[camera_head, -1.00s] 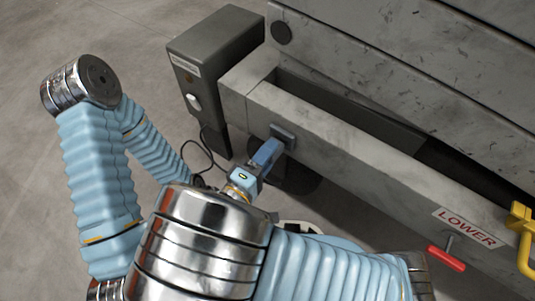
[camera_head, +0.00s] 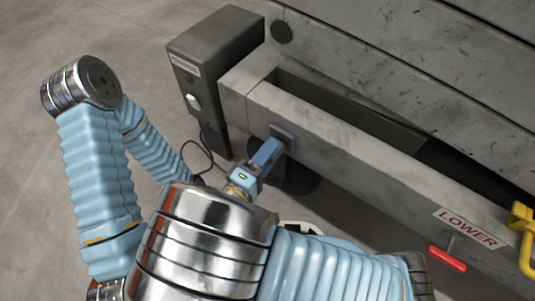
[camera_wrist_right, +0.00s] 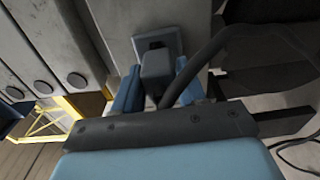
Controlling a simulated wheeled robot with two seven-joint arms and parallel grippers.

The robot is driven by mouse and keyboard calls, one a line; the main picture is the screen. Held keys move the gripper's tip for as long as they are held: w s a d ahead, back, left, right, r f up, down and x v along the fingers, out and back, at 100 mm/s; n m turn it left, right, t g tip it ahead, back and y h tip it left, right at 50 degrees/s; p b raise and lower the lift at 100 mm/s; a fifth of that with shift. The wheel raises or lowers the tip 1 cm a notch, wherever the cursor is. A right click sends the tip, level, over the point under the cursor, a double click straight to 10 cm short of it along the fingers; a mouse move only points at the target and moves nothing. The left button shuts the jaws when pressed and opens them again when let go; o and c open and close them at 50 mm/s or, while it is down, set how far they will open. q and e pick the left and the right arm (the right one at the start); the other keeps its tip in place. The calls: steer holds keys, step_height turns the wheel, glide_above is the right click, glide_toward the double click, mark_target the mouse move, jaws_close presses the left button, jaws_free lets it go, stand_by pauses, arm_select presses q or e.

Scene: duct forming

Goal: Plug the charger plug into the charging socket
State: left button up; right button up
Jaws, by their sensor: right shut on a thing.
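The charging socket is a small grey-blue square plate (camera_head: 286,136) on the front beam of the grey machine. It also shows in the wrist view (camera_wrist_right: 171,43). My right gripper (camera_head: 268,152) has its blue fingers close to the plate. In the wrist view my right gripper (camera_wrist_right: 157,88) is shut on the dark charger plug (camera_wrist_right: 157,65), which points at the socket. The plug's front end lies over a dark part of the socket; I cannot tell how deep it sits. In the head view the plug is hidden by the fingers. My left gripper does not show.
A black cable (camera_wrist_right: 205,55) runs from the plug to the right. A dark grey box (camera_head: 205,60) stands left of the beam. A red handle (camera_head: 446,258) under the LOWER label and a yellow part (camera_head: 524,240) are at the right. Open floor lies at the left.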

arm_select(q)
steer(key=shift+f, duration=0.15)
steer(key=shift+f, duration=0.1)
arm_select(e)
steer(key=shift+w+d, duration=0.3)
steer(key=shift+w, duration=0.1)
stand_by(0.6)
steer(key=o, duration=1.1)
steer(key=shift+c, duration=0.2)
arm_select(q)
steer(key=shift+b, duration=0.3)
